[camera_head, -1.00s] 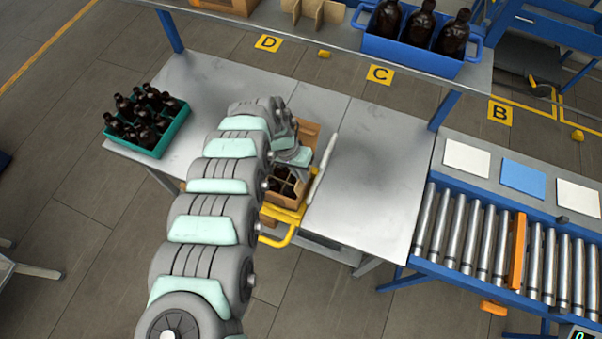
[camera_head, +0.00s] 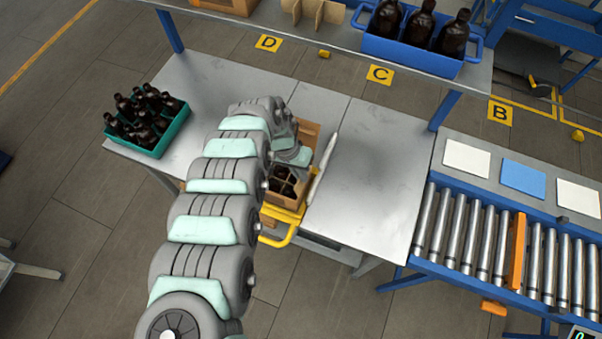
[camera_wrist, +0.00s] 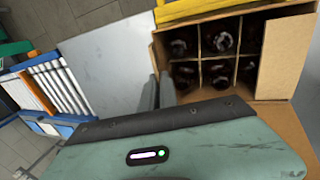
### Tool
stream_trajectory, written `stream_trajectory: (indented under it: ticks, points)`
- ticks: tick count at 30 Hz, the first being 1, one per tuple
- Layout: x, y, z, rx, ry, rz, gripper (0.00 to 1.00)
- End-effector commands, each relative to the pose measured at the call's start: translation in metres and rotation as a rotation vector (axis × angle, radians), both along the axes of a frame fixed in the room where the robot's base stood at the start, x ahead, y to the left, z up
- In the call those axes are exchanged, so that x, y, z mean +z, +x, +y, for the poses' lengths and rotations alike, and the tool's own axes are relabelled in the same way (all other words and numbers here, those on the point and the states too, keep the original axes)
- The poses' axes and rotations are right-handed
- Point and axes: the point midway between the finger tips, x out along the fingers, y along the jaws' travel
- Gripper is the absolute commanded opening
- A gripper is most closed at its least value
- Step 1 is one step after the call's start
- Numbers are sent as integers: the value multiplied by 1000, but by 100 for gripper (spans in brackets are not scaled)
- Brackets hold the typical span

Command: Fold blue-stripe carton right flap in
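The open brown cardboard carton (camera_head: 284,202) stands at the front of the table, partly hidden by my arm. In the wrist view the carton (camera_wrist: 205,96) has divider cells with dark bottles (camera_wrist: 222,42). One flap (camera_wrist: 284,58) lies across its right cells there, and another (camera_wrist: 283,118) spreads outward at the lower side. My gripper (camera_wrist: 158,88) has its two grey fingers close together, seemingly empty, beside the carton's left wall in the wrist view. Whether they touch it is unclear. No blue stripe shows. A pale, narrow strip (camera_head: 323,169) lies along the carton's right side; I cannot tell whether it is the flap.
A yellow holder (camera_head: 284,232) surrounds the carton's front. A teal crate of bottles (camera_head: 170,132) stands on the table's left. A blue bottle tray (camera_head: 408,47) sits on the shelf above. The table right of the carton (camera_head: 372,180) is clear, up to the roller conveyor (camera_head: 470,225).

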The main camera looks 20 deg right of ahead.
Motion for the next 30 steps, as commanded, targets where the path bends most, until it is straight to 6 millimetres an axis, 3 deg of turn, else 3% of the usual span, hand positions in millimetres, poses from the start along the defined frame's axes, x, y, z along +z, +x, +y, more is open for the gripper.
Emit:
stream_trajectory:
  ticks: [17,30]
  points:
    - [-2,0,1,1,-16,17,0]
    - [-12,8,5,3,-148,142,0]
